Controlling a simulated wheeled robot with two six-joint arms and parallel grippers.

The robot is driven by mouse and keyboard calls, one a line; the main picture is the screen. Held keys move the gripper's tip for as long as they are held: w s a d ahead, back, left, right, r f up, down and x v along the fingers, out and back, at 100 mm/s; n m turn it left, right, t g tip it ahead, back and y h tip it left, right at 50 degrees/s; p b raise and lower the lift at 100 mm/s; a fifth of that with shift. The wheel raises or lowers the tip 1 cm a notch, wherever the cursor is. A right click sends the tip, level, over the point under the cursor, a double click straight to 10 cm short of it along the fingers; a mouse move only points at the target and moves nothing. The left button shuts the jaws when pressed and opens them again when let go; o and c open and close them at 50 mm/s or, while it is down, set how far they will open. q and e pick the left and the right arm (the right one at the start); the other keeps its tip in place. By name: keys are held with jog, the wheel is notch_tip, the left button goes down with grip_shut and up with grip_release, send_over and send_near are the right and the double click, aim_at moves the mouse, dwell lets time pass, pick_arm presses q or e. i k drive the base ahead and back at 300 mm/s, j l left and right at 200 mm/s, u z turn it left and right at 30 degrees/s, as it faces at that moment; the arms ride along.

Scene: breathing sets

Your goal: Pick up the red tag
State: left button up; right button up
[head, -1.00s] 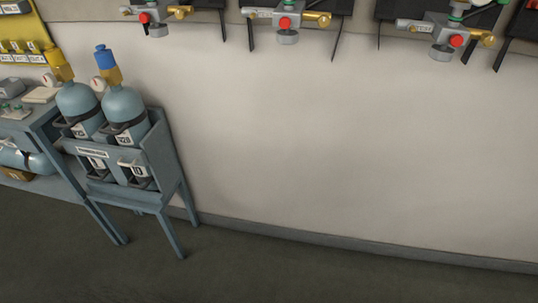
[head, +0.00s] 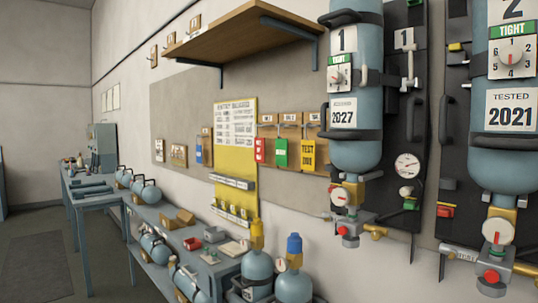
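The red tag (head: 260,150) hangs on a wooden panel on the wall, under a small white label, near the middle of the head view. A green tag (head: 281,153) hangs to its right, and a yellow tag (head: 308,155) with dark lettering hangs further right. A yellow board (head: 234,158) with a white printed sheet is just left of the red tag. Neither of my grippers shows in the head view.
A bench (head: 170,235) with cylinders and small boxes runs along the wall below. Two capped cylinders (head: 258,270) (head: 293,282) stand in front. A wooden shelf (head: 243,38) juts out above. Large wall-mounted cylinders (head: 356,100) are at right. Floor at left is open.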

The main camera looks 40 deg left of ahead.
aim_at(260, 142)
jog(key=u, duration=1.5)
